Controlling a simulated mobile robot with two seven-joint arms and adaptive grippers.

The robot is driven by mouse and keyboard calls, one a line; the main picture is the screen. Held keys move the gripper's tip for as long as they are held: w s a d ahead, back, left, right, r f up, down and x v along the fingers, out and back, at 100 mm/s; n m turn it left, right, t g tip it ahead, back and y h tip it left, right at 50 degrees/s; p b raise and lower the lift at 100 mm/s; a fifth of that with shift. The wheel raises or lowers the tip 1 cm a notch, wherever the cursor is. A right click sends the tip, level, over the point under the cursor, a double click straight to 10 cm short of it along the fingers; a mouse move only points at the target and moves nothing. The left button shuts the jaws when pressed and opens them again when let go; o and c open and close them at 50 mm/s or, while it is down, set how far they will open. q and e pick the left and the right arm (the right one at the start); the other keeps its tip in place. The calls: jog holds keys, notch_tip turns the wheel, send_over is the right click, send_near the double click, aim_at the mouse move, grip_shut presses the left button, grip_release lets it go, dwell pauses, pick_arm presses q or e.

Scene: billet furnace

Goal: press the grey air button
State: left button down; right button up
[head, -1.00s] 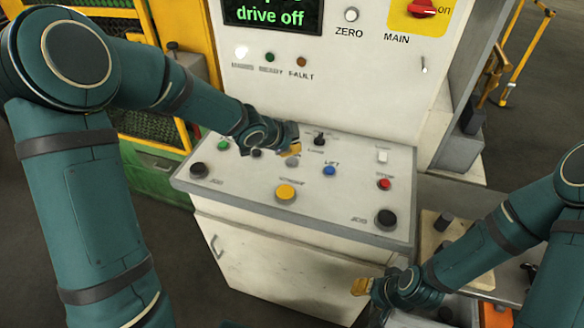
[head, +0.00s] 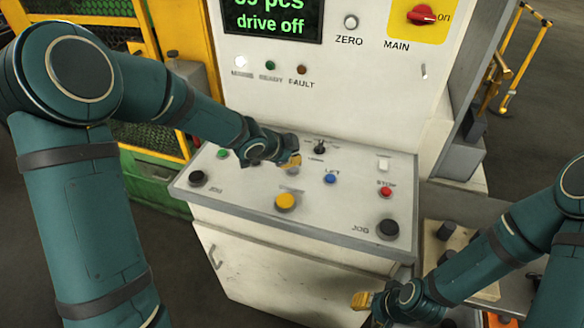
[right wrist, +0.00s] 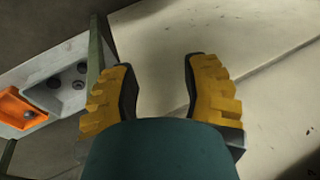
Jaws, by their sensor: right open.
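The control panel (head: 235,190) carries several buttons on its sloped top. My left gripper (head: 294,160) is over the upper middle of this top, fingers low over it. I cannot tell whether it touches the panel, or whether its fingers are open or shut. I cannot clearly make out the grey air button; the left gripper and wrist cover part of the upper row. My right gripper (head: 361,300) is low in front of the cabinet, away from the buttons. In the right wrist view it is open and empty (right wrist: 160,68).
Near the left gripper are a blue LIFT button (head: 330,178), a yellow button (head: 285,201), a black selector (head: 320,147) and a green button (head: 223,154). A red STOP button (head: 386,191) and black JOG button (head: 388,228) are at the right. The display (head: 272,18) reads "drive off".

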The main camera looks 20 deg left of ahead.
pick_arm(q)
jog(key=shift+f, duration=0.15)
dwell(0.5)
jog(key=shift+f+b, duration=0.3)
jog(key=shift+b, duration=0.1)
jog(key=shift+f+b, duration=0.4)
jog(key=shift+f, duration=0.05)
dwell(0.6)
jog(key=shift+r, duration=0.1)
jog(key=shift+r+p, duration=0.8)
jog(key=shift+p, duration=0.05)
notch_tip(320, 180, up, 5)
jog(key=p, duration=0.5)
